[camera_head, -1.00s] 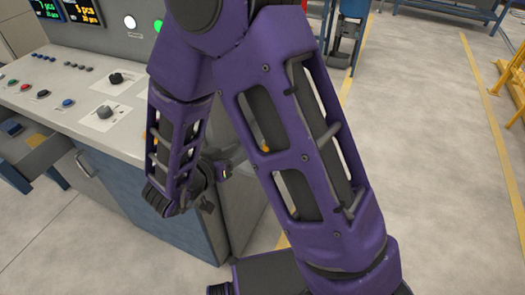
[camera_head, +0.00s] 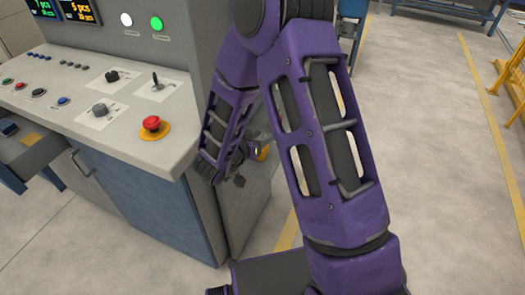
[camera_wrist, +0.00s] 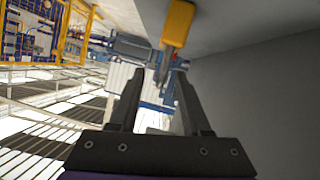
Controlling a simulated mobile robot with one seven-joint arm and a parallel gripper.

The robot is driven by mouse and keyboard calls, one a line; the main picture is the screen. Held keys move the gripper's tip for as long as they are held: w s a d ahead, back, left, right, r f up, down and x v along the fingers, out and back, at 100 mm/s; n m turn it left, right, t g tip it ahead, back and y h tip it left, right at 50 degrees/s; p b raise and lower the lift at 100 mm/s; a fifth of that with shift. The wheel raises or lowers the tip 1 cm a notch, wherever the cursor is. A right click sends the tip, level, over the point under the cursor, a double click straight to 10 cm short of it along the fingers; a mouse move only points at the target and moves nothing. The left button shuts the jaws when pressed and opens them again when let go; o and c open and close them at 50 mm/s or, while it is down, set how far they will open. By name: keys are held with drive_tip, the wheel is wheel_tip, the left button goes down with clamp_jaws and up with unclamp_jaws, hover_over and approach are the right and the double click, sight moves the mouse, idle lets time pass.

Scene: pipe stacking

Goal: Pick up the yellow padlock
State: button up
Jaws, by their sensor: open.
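The yellow padlock (camera_wrist: 178,22) shows at the top of the wrist view, beside a grey wall surface and beyond my fingertips. My gripper (camera_wrist: 160,82) is open, with its two dark fingers apart and nothing between them. The padlock is ahead of the fingers and slightly right of their middle, apart from them. In the head view, a small yellow patch (camera_head: 262,152), likely the padlock, shows beside my arm near the console's right side.
The control console (camera_head: 120,140) stands at the left, with a red emergency button (camera_head: 151,124) near its corner. The wrist view shows a blue and grey fitting (camera_wrist: 130,45) left of the padlock. Open floor (camera_head: 430,170) lies to the right.

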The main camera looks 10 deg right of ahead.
clamp_jaws()
idle(1.4)
